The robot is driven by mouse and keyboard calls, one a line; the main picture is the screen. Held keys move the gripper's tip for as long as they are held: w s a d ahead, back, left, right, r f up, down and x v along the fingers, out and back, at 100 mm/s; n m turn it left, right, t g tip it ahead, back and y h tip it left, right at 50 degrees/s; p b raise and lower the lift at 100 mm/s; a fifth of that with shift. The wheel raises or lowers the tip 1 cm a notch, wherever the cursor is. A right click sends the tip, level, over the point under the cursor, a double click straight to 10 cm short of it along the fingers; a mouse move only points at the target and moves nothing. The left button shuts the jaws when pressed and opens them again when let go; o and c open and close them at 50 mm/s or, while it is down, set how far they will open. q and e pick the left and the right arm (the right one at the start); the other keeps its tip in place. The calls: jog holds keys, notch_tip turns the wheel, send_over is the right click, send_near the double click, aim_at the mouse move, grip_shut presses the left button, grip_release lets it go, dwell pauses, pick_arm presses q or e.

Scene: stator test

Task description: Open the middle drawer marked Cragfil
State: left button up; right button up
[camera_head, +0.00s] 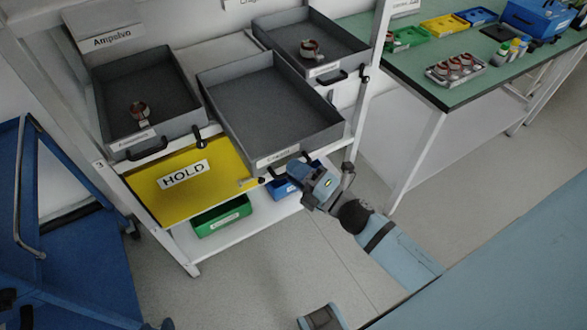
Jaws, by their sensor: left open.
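The middle drawer (262,92) is a grey, empty tray that stands well out from the white rack. The label on its front (278,157) reads roughly "Cragfil", in small letters. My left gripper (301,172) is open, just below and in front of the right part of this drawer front. The drawer's handle is largely hidden near the gripper, and I cannot tell whether the fingers touch it. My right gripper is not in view.
A left drawer (183,116) and a right drawer (338,52) also stand out, each with a copper-coloured part inside. Below are a yellow HOLD panel (205,190), a green bin (222,216) and a blue bin (281,189). A green-topped bench (440,92) stands right, a blue cart (70,255) left.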

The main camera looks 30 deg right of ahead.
jog(key=b+v, duration=0.1)
jog(key=v, duration=1.2)
jog(key=shift+b, duration=0.3)
